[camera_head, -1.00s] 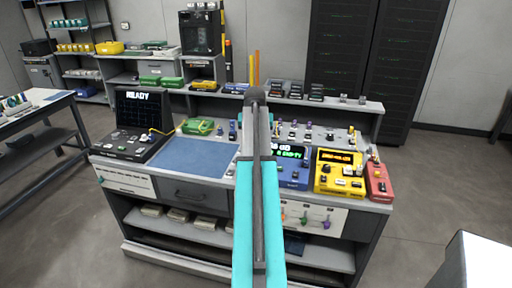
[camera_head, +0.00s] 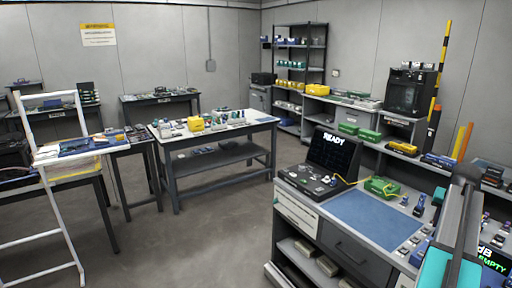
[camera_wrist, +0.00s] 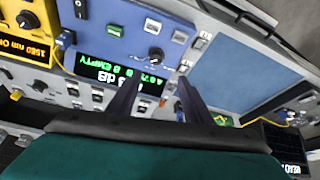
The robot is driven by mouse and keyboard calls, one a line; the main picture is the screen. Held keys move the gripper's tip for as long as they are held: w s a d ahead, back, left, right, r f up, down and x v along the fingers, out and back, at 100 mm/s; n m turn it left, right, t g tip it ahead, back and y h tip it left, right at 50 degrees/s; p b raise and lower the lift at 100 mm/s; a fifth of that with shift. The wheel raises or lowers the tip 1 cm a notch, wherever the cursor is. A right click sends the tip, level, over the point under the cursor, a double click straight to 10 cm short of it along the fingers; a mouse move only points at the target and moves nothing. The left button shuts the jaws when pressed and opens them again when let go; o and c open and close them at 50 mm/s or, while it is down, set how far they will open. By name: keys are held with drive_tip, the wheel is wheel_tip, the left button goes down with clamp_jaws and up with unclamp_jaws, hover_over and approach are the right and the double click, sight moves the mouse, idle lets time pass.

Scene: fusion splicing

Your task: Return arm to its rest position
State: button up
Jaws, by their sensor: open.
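My gripper (camera_wrist: 157,88) shows in the wrist view with its two dark fingers apart and nothing between them. It is above the workbench, over a blue instrument (camera_wrist: 160,30) whose green display includes the word EMPTY. In the head view my arm, grey and turquoise, crosses the lower right corner, and the gripper itself cannot be made out there. The workbench (camera_head: 345,250) carries a blue mat (camera_head: 372,218) and a dark device (camera_head: 333,160) with a READY screen.
A green box (camera_head: 382,188) with a yellow cable lies behind the mat. A yellow instrument (camera_wrist: 25,40) stands beside the blue one. A white-topped table (camera_head: 215,135), a white ladder (camera_head: 50,150) and a shelf rack (camera_head: 300,70) stand farther off. The floor (camera_head: 220,240) between is clear.

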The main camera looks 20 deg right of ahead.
drive_tip(key=w+a+f+n+y, duration=0.1)
drive_tip(key=w+a+f+n, duration=0.1)
drive_tip(key=w+a+f, duration=0.65)
drive_tip(key=w+a+f+n+g+y, duration=0.2)
drive_tip(key=w+a+f, duration=0.1)
drive_tip(key=a+f, duration=1)
drive_tip(key=w+a+f+n+g+y, duration=0.1)
drive_tip(key=w+a+f+n, duration=0.15)
drive_tip(key=a+f, duration=1.05)
drive_tip(key=s+a+f+n+g, duration=0.1)
drive_tip(key=s+a+f+g, duration=0.1)
drive_tip(key=s+a+f, duration=0.65)
drive_tip(key=s+a+f+n+g, duration=0.1)
drive_tip(key=s+a+f+n, duration=0.2)
drive_tip(key=a, duration=1)
drive_tip(key=s+a+f+n+g, duration=0.1)
drive_tip(key=s+a+f, duration=0.3)
drive_tip(key=s, duration=0.6)
drive_tip(key=s+a+f+g, duration=0.1)
drive_tip(key=s+a+f, duration=0.2)
drive_tip(key=s, duration=0.7)
drive_tip(key=shift+a+f+n, duration=0.35)
drive_tip(key=shift+a+f, duration=0.05)
drive_tip(key=shift+a, duration=0.65)
